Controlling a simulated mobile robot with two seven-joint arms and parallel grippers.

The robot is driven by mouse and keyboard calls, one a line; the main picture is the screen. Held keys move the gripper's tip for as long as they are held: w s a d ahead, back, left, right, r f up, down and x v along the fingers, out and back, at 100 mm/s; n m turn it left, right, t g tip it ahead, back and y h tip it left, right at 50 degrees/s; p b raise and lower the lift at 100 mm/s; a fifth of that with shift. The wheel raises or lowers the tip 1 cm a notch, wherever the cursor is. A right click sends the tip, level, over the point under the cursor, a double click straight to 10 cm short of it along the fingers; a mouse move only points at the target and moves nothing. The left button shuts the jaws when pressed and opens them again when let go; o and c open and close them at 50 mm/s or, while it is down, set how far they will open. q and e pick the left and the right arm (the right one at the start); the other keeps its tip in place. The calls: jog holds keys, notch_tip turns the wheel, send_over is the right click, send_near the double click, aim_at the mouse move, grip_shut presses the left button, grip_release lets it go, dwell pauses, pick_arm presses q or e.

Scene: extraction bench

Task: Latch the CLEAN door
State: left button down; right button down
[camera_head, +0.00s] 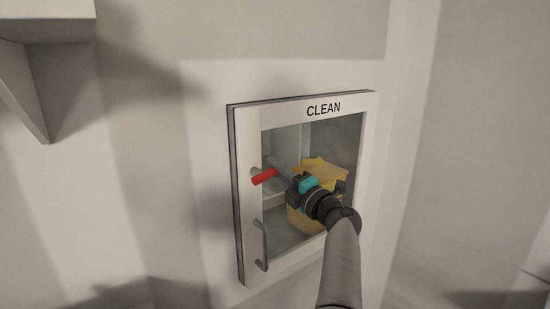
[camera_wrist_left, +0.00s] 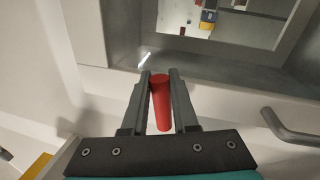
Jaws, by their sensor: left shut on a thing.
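The CLEAN door (camera_head: 247,215) is a white frame with a glass window and a black "CLEAN" label on its top rail. It looks closed in its dark surround. A red latch handle (camera_head: 264,176) sticks out from the door's left rail, above a grey bar handle (camera_head: 263,245). My left gripper (camera_head: 277,170) is in front of the door at the latch handle. In the left wrist view, its two grey fingers (camera_wrist_left: 160,92) are on either side of the red latch handle (camera_wrist_left: 161,108), shut on it. My right gripper is not in view.
A yellow container (camera_head: 303,219) shows behind the glass, partly hidden by my left arm. A pale box-like fixture (camera_head: 45,75) juts out at the upper left. The grey bar handle is right of the fingers in the wrist view (camera_wrist_left: 290,130). The wall around the door is bare.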

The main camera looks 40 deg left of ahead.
pick_arm(q)
jog(key=shift+f+m+t+p, duration=0.2)
jog(key=shift+m+p, duration=0.2)
jog(key=shift+m, duration=0.2)
jog(key=shift+f+m+t+p, duration=0.1)
jog(key=shift+m+t+p, duration=0.1)
jog(key=shift+m+p, duration=0.3)
jog(key=shift+f+m, duration=0.1)
jog(key=shift+m, duration=0.2)
jog(key=c, duration=0.7)
grip_release()
jog(key=shift+d, duration=0.1)
